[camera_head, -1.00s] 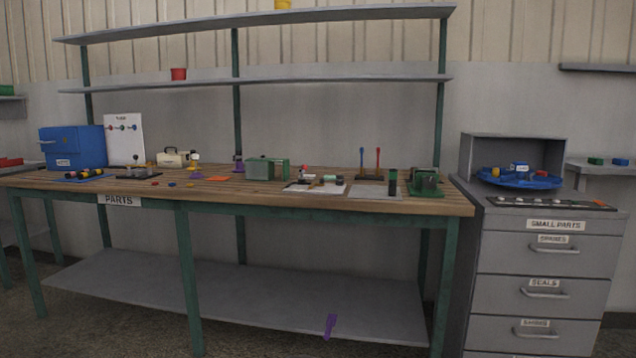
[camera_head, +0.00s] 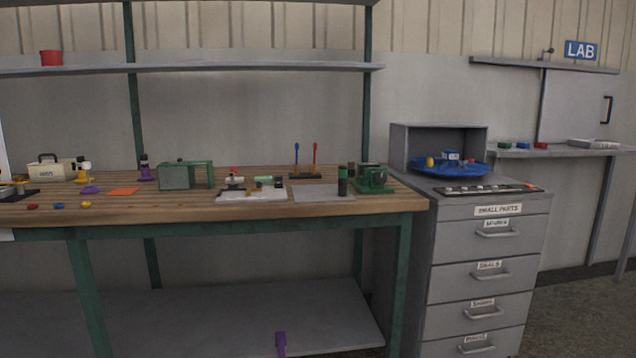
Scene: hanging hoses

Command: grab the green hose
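No green hose is visible in the camera_head view, and no hanging hoses of any colour show. My gripper is out of view, so its state does not show.
A wooden workbench (camera_head: 150,209) with small tools and green-framed shelves fills the left and middle. A grey drawer cabinet (camera_head: 485,290) stands right of it, with a blue round tray (camera_head: 440,169) on top. A LAB sign (camera_head: 581,50) hangs near a grey sliding door (camera_head: 575,105). Floor is open at right.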

